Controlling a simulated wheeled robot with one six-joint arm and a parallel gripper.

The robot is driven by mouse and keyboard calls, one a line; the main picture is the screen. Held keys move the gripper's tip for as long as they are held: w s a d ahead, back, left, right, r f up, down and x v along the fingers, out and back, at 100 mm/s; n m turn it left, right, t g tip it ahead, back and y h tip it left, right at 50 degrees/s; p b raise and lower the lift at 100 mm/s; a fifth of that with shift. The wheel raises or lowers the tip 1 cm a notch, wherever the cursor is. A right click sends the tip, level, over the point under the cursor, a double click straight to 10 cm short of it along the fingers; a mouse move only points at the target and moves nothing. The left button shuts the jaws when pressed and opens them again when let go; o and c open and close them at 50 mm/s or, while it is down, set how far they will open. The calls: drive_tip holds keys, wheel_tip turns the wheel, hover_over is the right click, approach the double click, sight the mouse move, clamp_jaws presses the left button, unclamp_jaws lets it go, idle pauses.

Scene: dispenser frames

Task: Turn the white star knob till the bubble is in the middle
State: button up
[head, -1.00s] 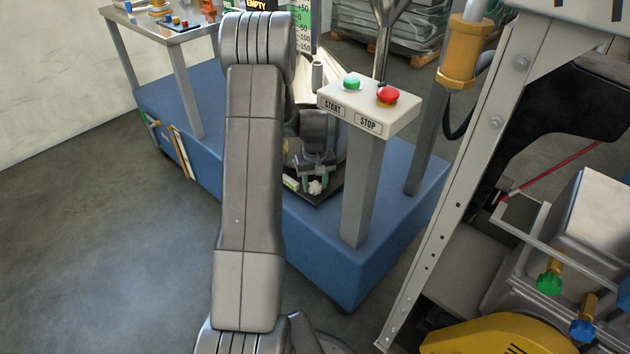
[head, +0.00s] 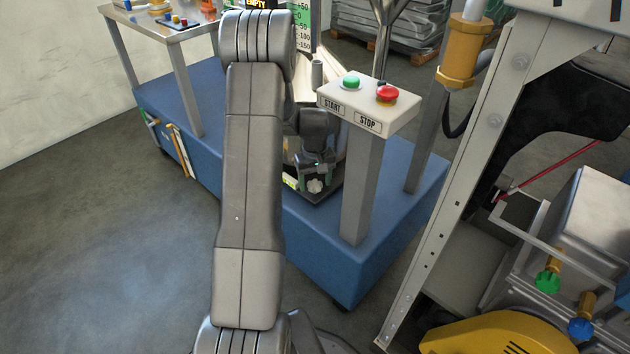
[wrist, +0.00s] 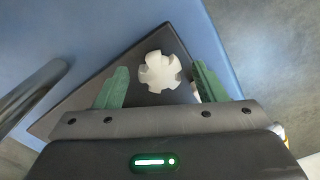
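The white star knob (wrist: 160,72) sits on a dark plate (wrist: 68,112) and shows between my gripper's two green fingers in the wrist view. My gripper (wrist: 160,84) is open, with a gap between the knob and each finger.
A post with a START and STOP box (head: 369,107) stands right of my gripper on the blue base (head: 308,240). A metal table (head: 165,40) stands at the back left. A steel frame (head: 470,170) rises at the right. The floor at left is clear.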

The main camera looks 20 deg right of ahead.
sight(315, 184)
wheel_tip(315, 184, up, 14)
drive_tip(key=p, duration=0.3)
drive_tip(key=shift+f, duration=0.15)
wheel_tip(315, 184, down, 14)
drive_tip(key=b, duration=0.3)
idle(0.5)
drive_tip(key=shift+r, duration=0.2)
